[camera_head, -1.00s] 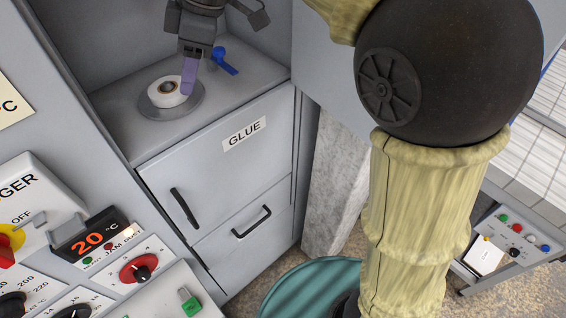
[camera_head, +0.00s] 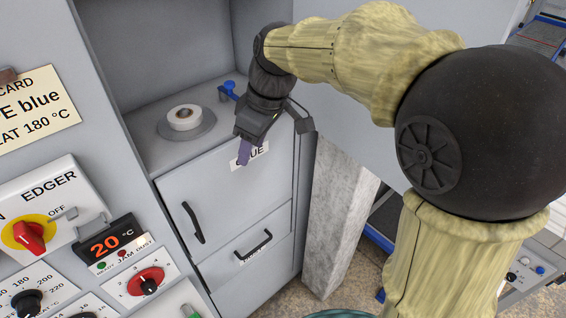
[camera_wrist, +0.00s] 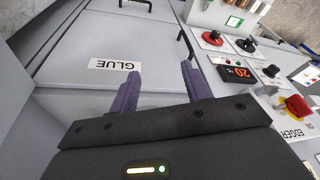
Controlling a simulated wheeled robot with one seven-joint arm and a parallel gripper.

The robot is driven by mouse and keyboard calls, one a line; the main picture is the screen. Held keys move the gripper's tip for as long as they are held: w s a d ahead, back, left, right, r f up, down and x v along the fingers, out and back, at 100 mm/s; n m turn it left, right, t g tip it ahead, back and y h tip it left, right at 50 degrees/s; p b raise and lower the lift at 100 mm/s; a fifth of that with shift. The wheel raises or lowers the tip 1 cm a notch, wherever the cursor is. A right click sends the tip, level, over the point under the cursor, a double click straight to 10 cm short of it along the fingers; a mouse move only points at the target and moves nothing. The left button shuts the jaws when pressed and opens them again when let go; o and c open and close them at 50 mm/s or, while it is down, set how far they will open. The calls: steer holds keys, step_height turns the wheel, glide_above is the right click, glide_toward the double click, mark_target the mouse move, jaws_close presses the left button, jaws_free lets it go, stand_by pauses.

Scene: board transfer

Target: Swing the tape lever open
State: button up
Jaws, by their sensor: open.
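The tape lever (camera_head: 228,90) is a small blue lever at the right back of the niche shelf, beside the tape. The white tape roll (camera_head: 184,113) lies on a round grey plate on the shelf. My gripper (camera_head: 243,161) has purple fingers and hangs in front of the shelf's edge, before the GLUE door. It is to the right of the roll and below the lever, apart from both. In the wrist view my gripper (camera_wrist: 157,78) is open with nothing between its fingers. Neither lever nor roll shows there.
The GLUE door (camera_head: 215,185) with its black handle is below the shelf, and a drawer (camera_head: 255,252) below that. The edger panel (camera_head: 45,215) with knobs and a 20 °C display (camera_head: 104,243) stands at left. A grey post (camera_head: 338,220) stands right of the cabinet.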

steer(key=d+f+m, duration=0.3)
steer(key=d+f, duration=0.1)
steer(key=d, duration=0.2)
steer(key=shift+s+f+m+t+h+p, duration=0.2)
steer(key=shift+f+m+t+h+p, duration=0.1)
steer(key=shift+t+h, duration=0.1)
steer(key=s+d+f+m+h, duration=0.1)
steer(key=s+d+f+m, duration=0.3)
steer(key=d+f, duration=0.2)
steer(key=s+d+f+m+t+h, duration=0.1)
steer(key=s+d+f+m, duration=0.4)
steer(key=d, duration=0.3)
steer(key=shift+f, duration=0.4)
